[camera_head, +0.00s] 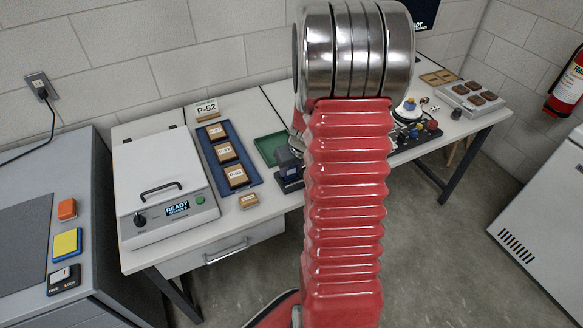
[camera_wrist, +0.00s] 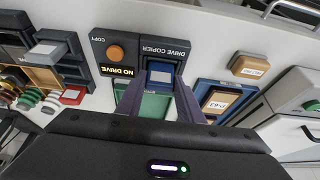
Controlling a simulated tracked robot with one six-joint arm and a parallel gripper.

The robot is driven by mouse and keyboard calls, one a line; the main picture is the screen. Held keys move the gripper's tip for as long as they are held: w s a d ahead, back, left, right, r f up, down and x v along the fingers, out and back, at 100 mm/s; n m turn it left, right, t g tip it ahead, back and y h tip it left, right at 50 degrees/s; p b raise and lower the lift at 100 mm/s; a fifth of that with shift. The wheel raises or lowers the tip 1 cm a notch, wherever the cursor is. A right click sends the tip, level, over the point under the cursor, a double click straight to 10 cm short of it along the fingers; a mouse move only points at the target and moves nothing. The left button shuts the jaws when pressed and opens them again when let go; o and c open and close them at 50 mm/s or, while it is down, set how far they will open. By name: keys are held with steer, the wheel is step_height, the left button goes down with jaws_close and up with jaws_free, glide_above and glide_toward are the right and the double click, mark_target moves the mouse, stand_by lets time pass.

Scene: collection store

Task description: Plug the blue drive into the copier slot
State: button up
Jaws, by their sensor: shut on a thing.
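The drive copier (camera_wrist: 118,72) is a dark box with an orange copy button and a display reading "NO DRIVE". In the head view the copier (camera_head: 290,184) is partly hidden by my arm. My gripper (camera_wrist: 162,78) is shut on the blue drive (camera_wrist: 161,66), which has a pale label, and holds it at the copier's slot area. The slot is hidden, so I cannot tell whether the drive's end is inside it.
A green tray (camera_wrist: 154,107) lies below the drive in the wrist view. A blue tray (camera_head: 211,150) with labelled blocks and a white machine (camera_head: 160,185) stand to the left. A grey device (camera_wrist: 55,48) and coloured knobs flank the copier.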

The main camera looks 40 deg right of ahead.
steer(key=shift+f, duration=0.5)
stand_by(0.3)
steer(key=o, duration=0.8)
steer(key=shift+r, duration=0.1)
steer(key=v, duration=1)
steer(key=shift+r, duration=0.35)
stand_by(0.4)
steer(key=shift+s, duration=0.15)
stand_by(0.6)
